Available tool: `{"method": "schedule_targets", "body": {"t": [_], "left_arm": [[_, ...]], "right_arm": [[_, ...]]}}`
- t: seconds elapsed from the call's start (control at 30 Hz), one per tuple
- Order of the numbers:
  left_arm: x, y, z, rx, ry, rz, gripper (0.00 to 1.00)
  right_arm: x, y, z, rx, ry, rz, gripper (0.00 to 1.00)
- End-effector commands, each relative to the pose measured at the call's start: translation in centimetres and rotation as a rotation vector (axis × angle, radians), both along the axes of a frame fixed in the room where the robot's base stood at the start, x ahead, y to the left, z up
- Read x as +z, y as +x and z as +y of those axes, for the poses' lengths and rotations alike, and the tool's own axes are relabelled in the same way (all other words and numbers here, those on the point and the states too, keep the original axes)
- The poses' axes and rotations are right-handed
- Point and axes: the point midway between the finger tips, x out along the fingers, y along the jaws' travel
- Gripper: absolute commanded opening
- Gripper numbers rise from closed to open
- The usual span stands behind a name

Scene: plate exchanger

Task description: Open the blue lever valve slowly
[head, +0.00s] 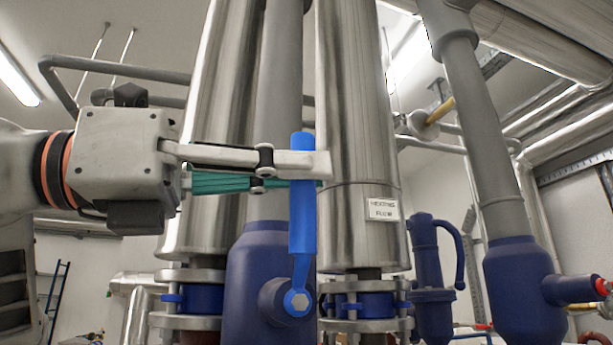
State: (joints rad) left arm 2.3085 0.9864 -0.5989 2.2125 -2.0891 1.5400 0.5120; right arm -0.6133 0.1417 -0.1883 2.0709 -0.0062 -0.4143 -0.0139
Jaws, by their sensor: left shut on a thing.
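The blue lever (303,222) points upright in the middle of the head view. Its lower end joins a hex bolt on the stem of the dark blue valve body (255,285), which sits on a grey vertical pipe. My left gripper (308,168) reaches in from the left and is shut on the lever near its top. One pale finger passes in front of the lever; the other finger is mostly hidden behind it. My right gripper is not in view.
Large silver insulated pipes (352,120) stand close behind the lever, one with a white label (382,209). Another dark blue valve (522,290) with a red end is at the right. A smaller blue fitting (430,270) stands between them. Open room shows in front of the lever.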

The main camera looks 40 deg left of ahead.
Motion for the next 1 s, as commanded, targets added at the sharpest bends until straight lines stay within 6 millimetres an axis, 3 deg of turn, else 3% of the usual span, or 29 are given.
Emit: {"method": "schedule_targets", "body": {"t": [0.27,0.3,0.37,0.77,1.0], "left_arm": [[0.3,-0.2,0.1,0.001,-0.004,-0.006,0.00],[0.3,-0.2,0.1,0.001,-0.004,-0.006,0.16],[0.2,-0.2,0.1,0.001,-0.003,-0.005,0.28],[0.0,-0.3,0.3,0.001,-0.001,-0.001,0.28],[-0.3,-3.1,2.6,0.004,-0.003,-0.004,0.28]], "right_arm": [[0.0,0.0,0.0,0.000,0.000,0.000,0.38],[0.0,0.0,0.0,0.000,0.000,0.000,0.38],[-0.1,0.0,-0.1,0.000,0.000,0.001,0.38],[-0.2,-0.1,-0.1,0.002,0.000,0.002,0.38],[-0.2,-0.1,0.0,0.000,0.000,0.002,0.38]]}}
